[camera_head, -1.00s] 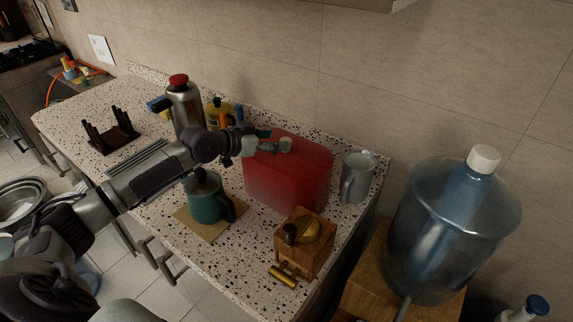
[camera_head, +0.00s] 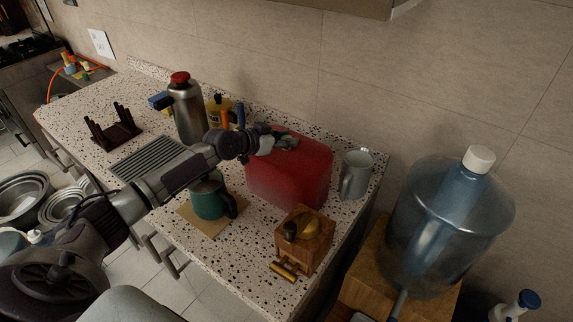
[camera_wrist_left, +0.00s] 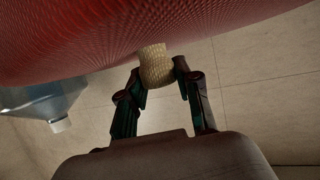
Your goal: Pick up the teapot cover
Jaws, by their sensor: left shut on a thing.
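The red teapot cover (camera_head: 290,178), knit-like and boxy, stands on the speckled counter by the back wall. It also fills the top of the left wrist view (camera_wrist_left: 150,28). Its beige knob (camera_wrist_left: 155,67) sits between my left fingertips there. My left gripper (camera_head: 284,142) is at the top of the cover, shut on this knob; the wrist view shows the fingers (camera_wrist_left: 160,78) on both sides of it. In the head view the gripper hides the knob. I cannot tell whether the cover's base touches the counter. My right gripper is not in view.
A green pot (camera_head: 208,203) on a cork mat stands below my left arm. A wooden grinder (camera_head: 318,243) is in front of the cover, and a grey mug (camera_head: 356,176) close on its right. A steel flask (camera_head: 188,118) stands left. A water bottle (camera_head: 445,235) is beyond the counter's right end.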

